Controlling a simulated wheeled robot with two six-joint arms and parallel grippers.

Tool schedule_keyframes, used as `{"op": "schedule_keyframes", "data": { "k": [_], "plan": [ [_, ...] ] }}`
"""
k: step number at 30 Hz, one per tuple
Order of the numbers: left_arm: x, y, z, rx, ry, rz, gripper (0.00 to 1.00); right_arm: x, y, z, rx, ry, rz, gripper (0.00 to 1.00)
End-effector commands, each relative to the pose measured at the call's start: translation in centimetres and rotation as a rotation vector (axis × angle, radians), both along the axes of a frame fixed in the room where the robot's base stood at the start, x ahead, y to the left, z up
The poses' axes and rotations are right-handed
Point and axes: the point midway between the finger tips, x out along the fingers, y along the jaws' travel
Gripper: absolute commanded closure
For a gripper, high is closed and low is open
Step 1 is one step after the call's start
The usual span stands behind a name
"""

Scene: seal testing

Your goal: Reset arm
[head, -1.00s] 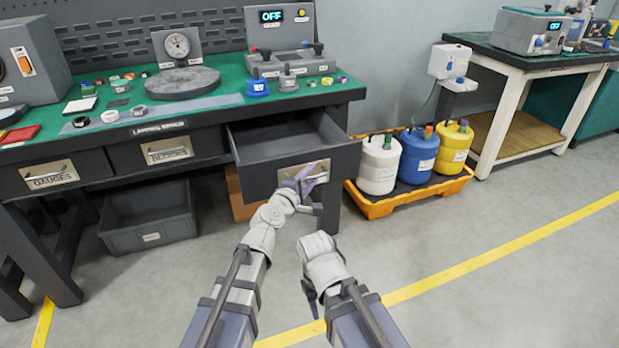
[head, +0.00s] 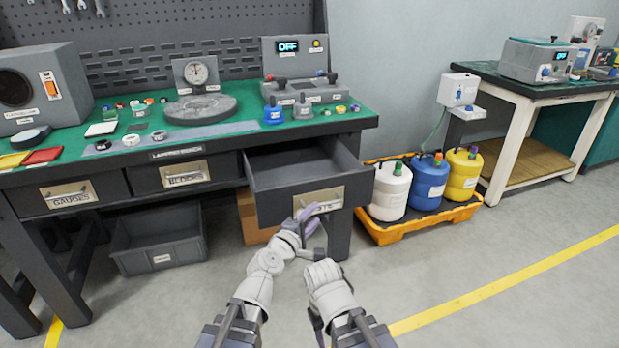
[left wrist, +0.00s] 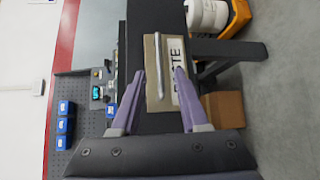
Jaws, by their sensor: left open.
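My left gripper (head: 308,222) is in front of the pulled-out drawer (head: 345,172), close to the drawer's handle plate. In the left wrist view the left gripper (left wrist: 160,74) has its two purple fingers spread, with nothing held. The bar handle (left wrist: 159,70) and its label plate (left wrist: 172,80) lie ahead, between the fingertips; the fingers look apart from the bar. My right arm is folded low beside the left one; only a small part of the right gripper (head: 315,319) shows, and its jaws are hidden.
The green-topped bench (head: 345,119) carries gauges and small parts. A grey bin (head: 158,258) and a cardboard box (head: 252,220) stand below it. An orange tray (head: 398,235) with white, blue and yellow jugs is at right. Floor in front is clear.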

Motion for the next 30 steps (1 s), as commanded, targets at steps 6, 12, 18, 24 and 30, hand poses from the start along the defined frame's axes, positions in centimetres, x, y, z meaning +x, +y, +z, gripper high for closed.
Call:
{"op": "schedule_keyframes", "data": {
  "k": [6,12,18,24,30],
  "plan": [
    [-1.3,0.3,-3.4,0.276,0.024,-0.144,0.56,0.0,0.0,0.0,0.000,0.000,0.000,0.50],
    [-5.8,5.0,-11.9,0.828,0.170,-0.466,0.56,0.0,0.0,0.0,0.000,0.000,0.000,0.50],
    [-10.2,11.0,-16.4,1.129,0.347,-0.695,0.56,0.0,0.0,0.0,0.000,0.000,0.000,0.50],
    [-13.8,16.0,-18.2,1.290,0.508,-0.853,0.56,0.0,0.0,0.0,0.000,0.000,0.000,0.50],
    [-16.9,18.6,-18.7,1.387,0.630,-0.991,0.56,0.0,0.0,0.0,0.000,0.000,0.000,0.50]
  ]
}}
